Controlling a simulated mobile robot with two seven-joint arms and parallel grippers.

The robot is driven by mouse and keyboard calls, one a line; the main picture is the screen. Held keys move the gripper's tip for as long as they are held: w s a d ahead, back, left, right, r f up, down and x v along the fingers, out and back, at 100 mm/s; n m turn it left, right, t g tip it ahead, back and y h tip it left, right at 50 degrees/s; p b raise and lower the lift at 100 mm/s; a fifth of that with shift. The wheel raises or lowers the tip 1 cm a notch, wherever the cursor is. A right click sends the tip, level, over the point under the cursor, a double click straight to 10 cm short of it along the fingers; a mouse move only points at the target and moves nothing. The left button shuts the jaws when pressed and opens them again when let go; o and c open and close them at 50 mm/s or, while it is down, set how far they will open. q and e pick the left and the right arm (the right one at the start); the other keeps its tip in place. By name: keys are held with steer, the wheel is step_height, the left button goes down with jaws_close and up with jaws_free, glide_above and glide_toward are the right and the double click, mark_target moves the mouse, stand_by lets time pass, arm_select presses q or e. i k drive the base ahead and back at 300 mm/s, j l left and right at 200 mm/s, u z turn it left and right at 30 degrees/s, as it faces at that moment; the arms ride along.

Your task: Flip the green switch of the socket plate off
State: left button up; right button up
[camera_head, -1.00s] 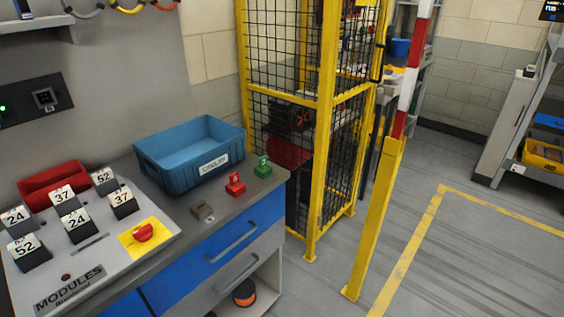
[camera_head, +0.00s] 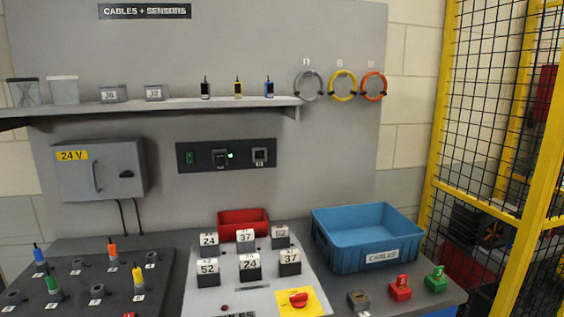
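The socket plate (camera_head: 226,154) is a dark panel on the grey back wall above the bench. A green switch (camera_head: 190,157) sits at its left end. A plug-like dark block (camera_head: 220,157) is in the middle with a lit green lamp (camera_head: 230,155) beside it. A square socket (camera_head: 260,156) is at the right end. The switch is too small to tell which way it is set. Neither of my grippers shows in the head view.
A grey 24 V box (camera_head: 99,168) hangs left of the plate, with a shelf (camera_head: 180,108) above. Below stand a module board (camera_head: 240,300) with numbered blocks, a red bin (camera_head: 243,217) and a blue CABLES bin (camera_head: 346,254). A yellow mesh cage (camera_head: 440,130) is at right.

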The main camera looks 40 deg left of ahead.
mark_target(189, 155)
steer(key=u, duration=1.55)
steer(key=k+l, duration=0.1)
steer(key=l, duration=0.15)
